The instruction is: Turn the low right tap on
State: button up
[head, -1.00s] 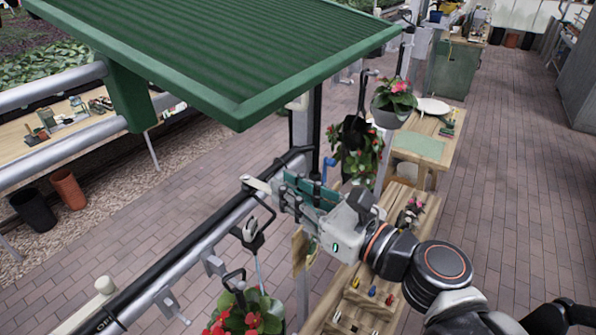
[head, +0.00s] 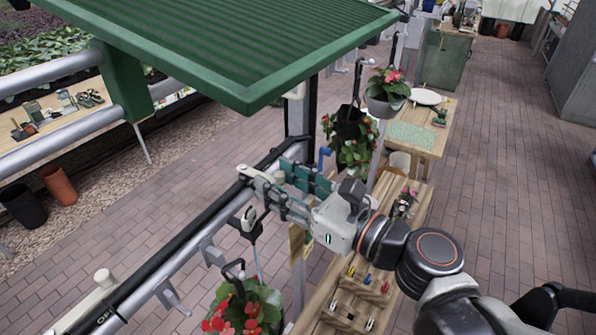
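A cream tap knob (head: 279,176) shows at the far end of the dark sloping pipe (head: 195,228), beside the dark post. My gripper (head: 268,170) is over this end of the pipe, with its teal-padded fingers apart and pointing left. The knob appears between the fingertips; whether they touch it I cannot tell. The fingers hide part of the pipe there. A second cream knob (head: 104,278) stands on the near end of the pipe at the lower left, close to partly visible lettering.
A green ribbed panel (head: 230,45) hangs above my gripper. A wooden bench (head: 345,305) lies under my arm. The brick floor at right is clear.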

jog(key=v, duration=1.1)
jog(key=shift+s+d, duration=0.3)
dwell(0.5)
